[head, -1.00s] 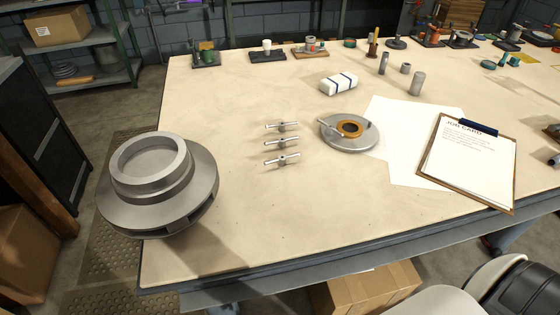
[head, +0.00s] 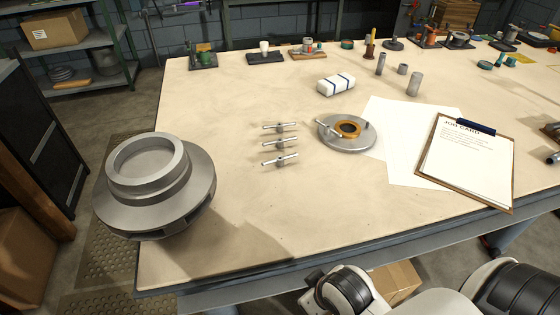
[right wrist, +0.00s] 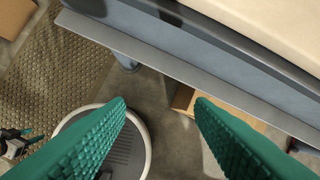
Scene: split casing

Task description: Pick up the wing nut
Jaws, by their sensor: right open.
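Three metal wing nuts lie in a column on the wooden bench top in the head view: the far wing nut (head: 280,126), the middle wing nut (head: 281,143) and the near wing nut (head: 280,160). Each has a thin bar across a small round body. My right gripper (right wrist: 160,105) shows in the right wrist view with its two green ridged fingers wide apart and nothing between them. It is over the floor, off the bench's edge, away from the wing nuts. My left gripper is not in view.
A grey casing (head: 154,208) stands at the bench's left edge. A round metal plate with a bronze ring (head: 347,128) lies right of the wing nuts. A clipboard (head: 467,165) and papers lie further right. The bench (head: 250,220) is clear in front of the wing nuts.

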